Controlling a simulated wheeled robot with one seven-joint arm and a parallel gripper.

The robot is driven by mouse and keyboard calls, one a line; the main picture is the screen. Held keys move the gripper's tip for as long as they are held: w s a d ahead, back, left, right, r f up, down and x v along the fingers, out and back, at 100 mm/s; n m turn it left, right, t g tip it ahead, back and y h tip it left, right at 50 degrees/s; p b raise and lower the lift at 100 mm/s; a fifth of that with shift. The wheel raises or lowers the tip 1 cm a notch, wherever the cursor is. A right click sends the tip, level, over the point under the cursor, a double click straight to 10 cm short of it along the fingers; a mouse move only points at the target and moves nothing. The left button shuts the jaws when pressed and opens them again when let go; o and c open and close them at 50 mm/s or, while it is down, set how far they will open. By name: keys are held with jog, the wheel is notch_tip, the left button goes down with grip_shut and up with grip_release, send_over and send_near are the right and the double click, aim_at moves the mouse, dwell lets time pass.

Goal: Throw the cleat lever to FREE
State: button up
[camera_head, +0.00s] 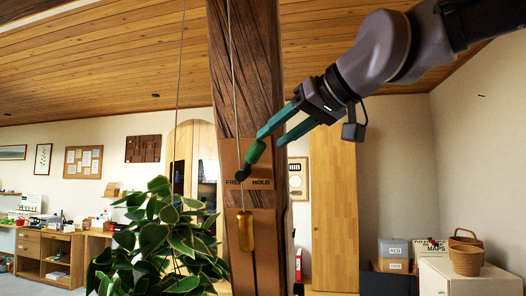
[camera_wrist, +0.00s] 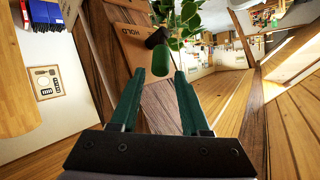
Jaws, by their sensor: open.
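The cleat lever has a green handle (camera_head: 256,152) on a dark pivot (camera_head: 242,173), mounted on a brown plate (camera_head: 262,205) on the timber post. The plate reads FREE at left and HOLD at right. The handle tilts up and right from the pivot, toward the HOLD side. My gripper (camera_head: 270,138) is open, its teal fingers reaching in from the upper right to the handle's upper end. In the wrist view the green handle (camera_wrist: 160,60) shows in the gap between the fingertips; I cannot tell whether either finger touches it.
The timber post (camera_head: 245,60) stands upright. A cord (camera_head: 232,60) runs down its face, and a yellowish weight (camera_head: 246,231) hangs below the lever. A leafy plant (camera_head: 160,240) hangs close at left.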

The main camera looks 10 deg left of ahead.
aim_at(264, 144)
jog(key=x, duration=0.7)
grip_shut()
dwell(1.3)
